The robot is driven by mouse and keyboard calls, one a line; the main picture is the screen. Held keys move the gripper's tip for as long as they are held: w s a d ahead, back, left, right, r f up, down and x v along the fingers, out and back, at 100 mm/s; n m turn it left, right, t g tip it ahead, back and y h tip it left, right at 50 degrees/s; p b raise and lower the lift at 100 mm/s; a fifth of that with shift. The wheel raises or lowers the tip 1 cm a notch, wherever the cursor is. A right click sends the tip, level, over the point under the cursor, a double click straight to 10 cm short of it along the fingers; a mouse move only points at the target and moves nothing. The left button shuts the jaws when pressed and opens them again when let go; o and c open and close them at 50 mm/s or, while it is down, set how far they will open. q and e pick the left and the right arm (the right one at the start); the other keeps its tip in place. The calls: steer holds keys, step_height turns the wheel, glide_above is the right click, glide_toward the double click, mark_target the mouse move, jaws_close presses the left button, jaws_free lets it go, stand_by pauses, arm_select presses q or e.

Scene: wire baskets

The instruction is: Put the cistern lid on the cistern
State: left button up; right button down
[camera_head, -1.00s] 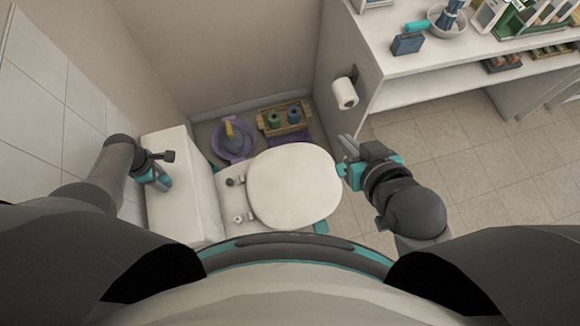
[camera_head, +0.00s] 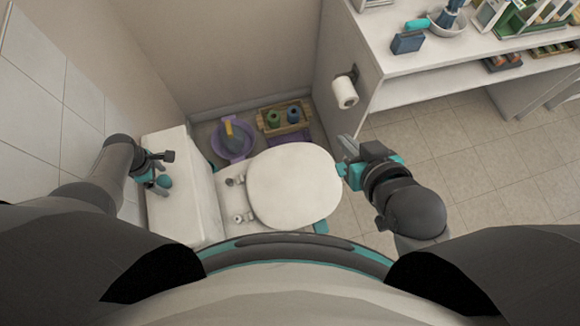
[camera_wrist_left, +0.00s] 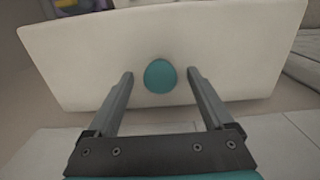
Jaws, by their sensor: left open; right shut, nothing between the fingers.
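The white cistern lid (camera_wrist_left: 85,65) fills much of the left wrist view, with a teal oval knob (camera_wrist_left: 160,76) at its middle. In the head view the knob (camera_head: 164,181) is on the white lid top (camera_head: 163,145) over the cistern (camera_head: 209,190), at the left by the tiled wall. I cannot tell whether the lid sits fully flush. My left gripper (camera_head: 166,167) is open at the knob; in its wrist view, the two fingers stand apart on either side of it. My right gripper (camera_head: 345,160) is shut and empty, right of the toilet.
The toilet's closed round seat cover (camera_head: 292,185) is right of the cistern. A purple basin (camera_head: 232,143) and a wooden crate (camera_head: 284,121) stand behind on the floor. A toilet roll (camera_head: 344,92) hangs on the partition. A white counter (camera_head: 450,65) runs at the back right.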

stand_by(0.4)
arm_select(q)
steer(key=shift+r+p, duration=1.4)
steer(key=shift+p, duration=0.1)
steer(key=shift+r+p, duration=0.4)
steer(key=shift+r, duration=2.15)
steer(key=shift+r, duration=0.15)
step_height(320, 180, up, 15)
